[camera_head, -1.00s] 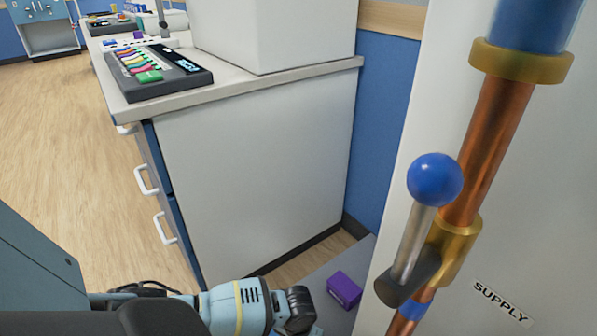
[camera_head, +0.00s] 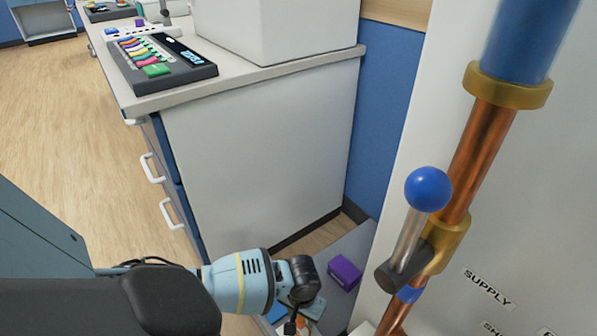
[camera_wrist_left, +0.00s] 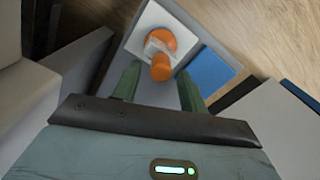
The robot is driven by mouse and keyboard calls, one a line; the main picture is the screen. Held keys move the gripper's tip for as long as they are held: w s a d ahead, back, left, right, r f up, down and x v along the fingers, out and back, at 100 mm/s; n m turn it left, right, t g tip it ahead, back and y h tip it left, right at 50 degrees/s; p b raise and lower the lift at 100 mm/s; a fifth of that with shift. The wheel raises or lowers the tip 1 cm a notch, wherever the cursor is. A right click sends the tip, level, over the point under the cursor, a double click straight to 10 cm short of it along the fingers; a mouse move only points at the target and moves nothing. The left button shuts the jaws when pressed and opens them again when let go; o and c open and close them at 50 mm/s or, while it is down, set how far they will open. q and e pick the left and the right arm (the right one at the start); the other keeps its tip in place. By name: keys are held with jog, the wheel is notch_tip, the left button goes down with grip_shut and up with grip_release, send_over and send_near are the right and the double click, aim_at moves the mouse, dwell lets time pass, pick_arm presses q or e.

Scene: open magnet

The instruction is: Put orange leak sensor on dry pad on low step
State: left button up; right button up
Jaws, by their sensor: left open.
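In the left wrist view, the orange leak sensor (camera_wrist_left: 161,66) sits on a white square pad (camera_wrist_left: 148,18), just ahead of my left gripper (camera_wrist_left: 157,90). A blue patch (camera_wrist_left: 212,72) lies right of the white pad; I cannot tell which is the dry pad. My left gripper is open, its two fingers apart, with nothing visibly held between them. In the head view, my left gripper (camera_head: 297,318) reaches down over the low grey step (camera_head: 352,246), and the sensor is mostly hidden by the arm. My right gripper is not in view.
A purple box (camera_head: 345,272) stands on the step, close right of my left wrist. A white cabinet (camera_head: 260,150) rises behind. At right, a copper pipe (camera_head: 478,155) with a blue-knobbed lever (camera_head: 427,190) stands before a white panel.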

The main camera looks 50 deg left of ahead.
pick_arm(q)
notch_tip(320, 180, up, 6)
jog(key=shift+f+p, duration=0.1)
jog(key=shift+p, duration=1.05)
jog(key=shift+r, duration=0.3)
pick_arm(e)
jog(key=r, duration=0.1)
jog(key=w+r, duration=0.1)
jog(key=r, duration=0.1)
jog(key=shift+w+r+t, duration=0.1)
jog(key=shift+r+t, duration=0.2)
pick_arm(q)
jog(key=shift+s+f, duration=0.1)
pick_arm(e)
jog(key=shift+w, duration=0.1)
